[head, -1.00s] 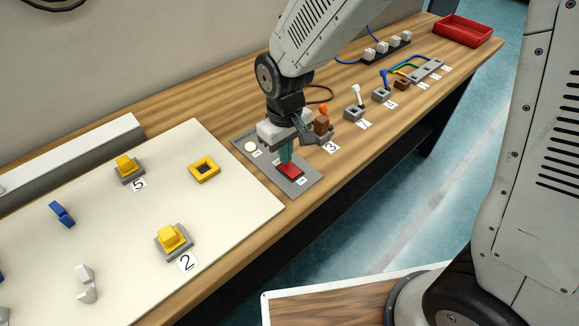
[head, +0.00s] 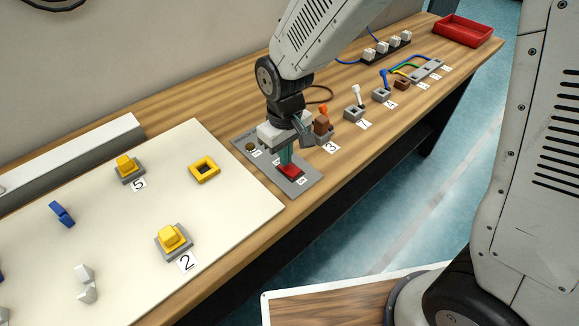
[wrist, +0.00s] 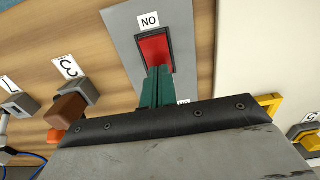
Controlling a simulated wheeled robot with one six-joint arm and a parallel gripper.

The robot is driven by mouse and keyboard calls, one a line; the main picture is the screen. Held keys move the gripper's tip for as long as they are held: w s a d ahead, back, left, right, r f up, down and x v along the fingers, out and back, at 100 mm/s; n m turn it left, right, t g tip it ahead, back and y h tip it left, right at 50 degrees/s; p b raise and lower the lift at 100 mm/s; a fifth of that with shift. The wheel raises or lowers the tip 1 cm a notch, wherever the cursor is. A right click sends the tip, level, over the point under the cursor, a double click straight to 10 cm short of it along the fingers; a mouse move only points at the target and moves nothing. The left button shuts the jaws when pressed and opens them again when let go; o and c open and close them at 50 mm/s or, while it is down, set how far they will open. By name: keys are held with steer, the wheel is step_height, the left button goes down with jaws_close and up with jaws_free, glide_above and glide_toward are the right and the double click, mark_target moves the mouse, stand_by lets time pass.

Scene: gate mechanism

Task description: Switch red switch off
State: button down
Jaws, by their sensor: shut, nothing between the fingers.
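The red rocker switch (head: 291,170) sits on a grey plate (head: 305,184) near the table's front edge. In the wrist view the red switch (wrist: 154,50) has a black frame, with an ON label (wrist: 149,21) beside its far end, upside down in the picture. My gripper (head: 287,163) points down with its teal fingers together and empty. In the wrist view the fingertips (wrist: 159,71) are at the switch end opposite the ON label and appear to touch it. A second label there is mostly hidden. A round lamp (head: 251,147) on the same plate is dark.
A brown block with an orange knob (head: 322,122) stands close behind my gripper, by label 3. A white board (head: 120,230) with yellow and blue parts lies to the left. More switches and a red tray (head: 463,30) are farther right.

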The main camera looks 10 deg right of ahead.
step_height(320, 180, up, 6)
steer(key=shift+r, duration=0.2)
stand_by(0.4)
stand_by(0.4)
steer(key=s+d+r+m, duration=0.3)
steer(key=s+d+r, duration=0.3)
steer(key=s+d, duration=0.3)
steer(key=s+d+r+m+t, duration=0.1)
steer(key=s+d+r+m, duration=0.2)
steer(key=s+d+r, duration=0.4)
steer(key=s+d, duration=0.3)
steer(key=d, duration=0.1)
steer(key=shift+s+d+r+m, duration=0.2)
steer(key=shift+s+d+m, duration=0.1)
steer(key=shift+m, duration=0.1)
